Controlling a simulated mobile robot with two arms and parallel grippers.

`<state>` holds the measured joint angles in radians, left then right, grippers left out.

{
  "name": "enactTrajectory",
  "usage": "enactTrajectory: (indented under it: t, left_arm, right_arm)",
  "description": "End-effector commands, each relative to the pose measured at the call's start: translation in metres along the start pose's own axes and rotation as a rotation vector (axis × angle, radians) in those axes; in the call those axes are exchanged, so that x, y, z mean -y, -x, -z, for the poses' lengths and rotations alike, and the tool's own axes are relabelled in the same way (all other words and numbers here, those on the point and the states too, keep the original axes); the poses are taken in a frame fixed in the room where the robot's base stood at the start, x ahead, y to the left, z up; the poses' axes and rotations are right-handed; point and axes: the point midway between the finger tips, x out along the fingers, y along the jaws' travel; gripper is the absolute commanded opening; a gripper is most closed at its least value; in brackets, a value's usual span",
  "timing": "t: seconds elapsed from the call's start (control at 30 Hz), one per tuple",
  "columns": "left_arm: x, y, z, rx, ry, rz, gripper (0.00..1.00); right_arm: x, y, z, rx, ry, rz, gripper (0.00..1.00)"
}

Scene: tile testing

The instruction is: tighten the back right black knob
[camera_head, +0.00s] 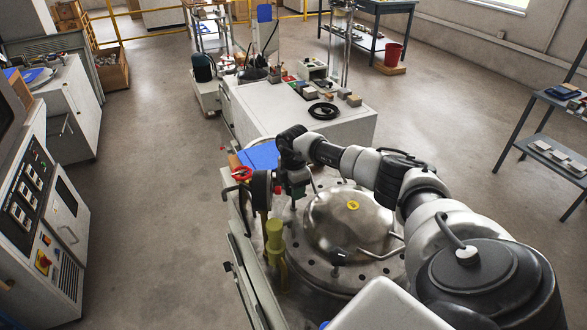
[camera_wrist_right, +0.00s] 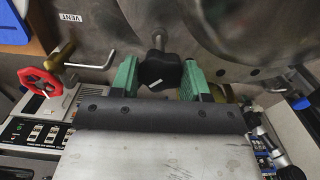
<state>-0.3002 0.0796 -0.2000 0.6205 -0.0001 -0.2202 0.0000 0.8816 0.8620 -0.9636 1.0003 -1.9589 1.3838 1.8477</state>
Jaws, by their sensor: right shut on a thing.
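The domed metal lid (camera_head: 330,222) sits on a round vessel beneath my right arm in the head view. My right gripper (camera_head: 294,188) is low at the lid's far left edge in that view. In the right wrist view its green fingers (camera_wrist_right: 160,78) are shut on a black knob (camera_wrist_right: 158,66) on a metal stem, one finger on each side. That knob is mostly hidden by the gripper in the head view. Another black knob (camera_head: 338,257) stands at the near side of the lid. My left gripper is not in view.
A red handwheel (camera_head: 242,173) and a brass fitting with a bent lever (camera_wrist_right: 92,62) lie close left of the gripper. A yellow-green cylinder (camera_head: 274,242) stands at the vessel's left. A white workbench (camera_head: 300,118) is behind. Open floor lies left.

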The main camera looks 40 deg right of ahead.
Motion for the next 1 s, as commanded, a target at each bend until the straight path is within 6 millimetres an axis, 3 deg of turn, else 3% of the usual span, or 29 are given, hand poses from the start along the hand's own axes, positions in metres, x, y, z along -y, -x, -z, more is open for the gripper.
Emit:
enactTrajectory:
  t: [0.73,0.77,0.8,0.9,1.0]
  left_arm:
    - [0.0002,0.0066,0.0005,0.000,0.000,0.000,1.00]
    - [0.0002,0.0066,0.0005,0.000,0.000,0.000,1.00]
    - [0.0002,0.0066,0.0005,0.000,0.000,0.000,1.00]
    - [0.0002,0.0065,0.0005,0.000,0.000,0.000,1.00]
    - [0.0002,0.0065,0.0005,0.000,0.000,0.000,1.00]
  right_arm:
    - [-0.0009,0.0012,-0.0009,0.000,-0.090,-0.004,0.22]
    - [-0.0009,0.0012,-0.0009,0.000,-0.089,-0.004,0.49]
    - [-0.0009,0.0012,-0.0009,0.000,-0.089,-0.004,0.55]
    - [-0.0007,0.0010,-0.0007,0.000,-0.088,-0.003,0.70]
    - [-0.0005,0.0006,-0.0005,0.000,-0.088,-0.002,0.71]
